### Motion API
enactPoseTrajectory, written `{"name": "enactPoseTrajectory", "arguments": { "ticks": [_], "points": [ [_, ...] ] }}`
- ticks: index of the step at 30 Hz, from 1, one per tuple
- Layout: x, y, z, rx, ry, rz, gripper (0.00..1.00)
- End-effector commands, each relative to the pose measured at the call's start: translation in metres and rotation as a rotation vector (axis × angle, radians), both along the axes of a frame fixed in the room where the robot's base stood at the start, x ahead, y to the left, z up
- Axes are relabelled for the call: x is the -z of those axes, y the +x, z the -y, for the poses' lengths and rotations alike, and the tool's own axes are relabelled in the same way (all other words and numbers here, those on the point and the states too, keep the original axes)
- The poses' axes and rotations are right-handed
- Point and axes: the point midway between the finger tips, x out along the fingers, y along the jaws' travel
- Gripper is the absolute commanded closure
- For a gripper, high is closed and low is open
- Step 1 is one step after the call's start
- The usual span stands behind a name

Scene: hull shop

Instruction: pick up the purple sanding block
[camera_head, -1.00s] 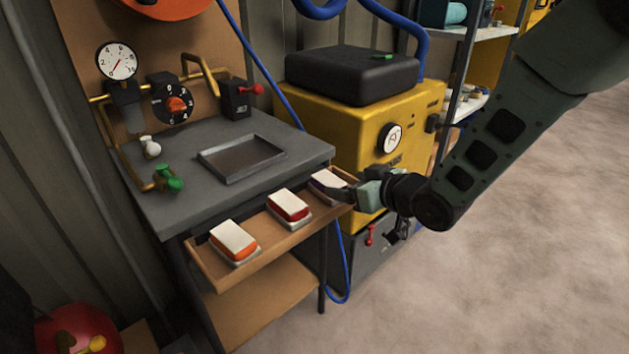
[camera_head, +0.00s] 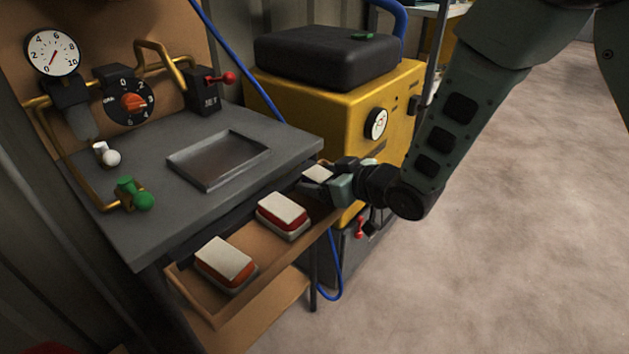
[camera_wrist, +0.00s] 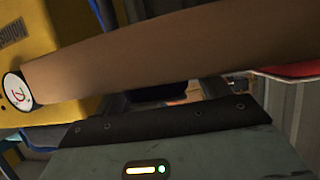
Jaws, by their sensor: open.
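The sanding block at the right end of the drawer shows only its pale top (camera_head: 317,173) in the head view. My gripper and the dark edge hide its coloured sides, so purple cannot be made out now. My gripper (camera_head: 326,180) is open at that end of the drawer, with its fingers close around or beside this block. Whether they touch it I cannot tell. In the wrist view the gripper body fills the bottom, and the block is not recognisable.
The wooden drawer (camera_head: 243,300) also holds an orange sanding block (camera_head: 226,263) and a red one (camera_head: 283,216). The grey bench top (camera_head: 150,232) with its metal tray overhangs close behind. A yellow machine (camera_head: 345,118) stands beyond. A brown board (camera_wrist: 160,60) crosses the wrist view.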

Motion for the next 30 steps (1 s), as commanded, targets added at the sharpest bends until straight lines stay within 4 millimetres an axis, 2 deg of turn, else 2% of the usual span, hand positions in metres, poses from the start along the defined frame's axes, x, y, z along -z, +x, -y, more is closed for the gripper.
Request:
{"name": "enactPoseTrajectory", "arguments": {
  "ticks": [3,8,9,16,20,30],
  "points": [
    [-0.001,0.000,0.000,0.000,0.000,0.000,0.25],
    [0.000,0.000,0.000,0.000,0.000,0.000,0.70],
    [0.000,0.000,0.000,0.000,0.000,0.000,0.75],
    [-0.001,0.000,0.000,0.000,0.000,0.000,0.75],
    [-0.010,0.000,0.000,0.000,0.001,0.001,0.75],
    [-0.074,0.001,0.000,0.001,0.003,0.003,0.75]
  ]
}}
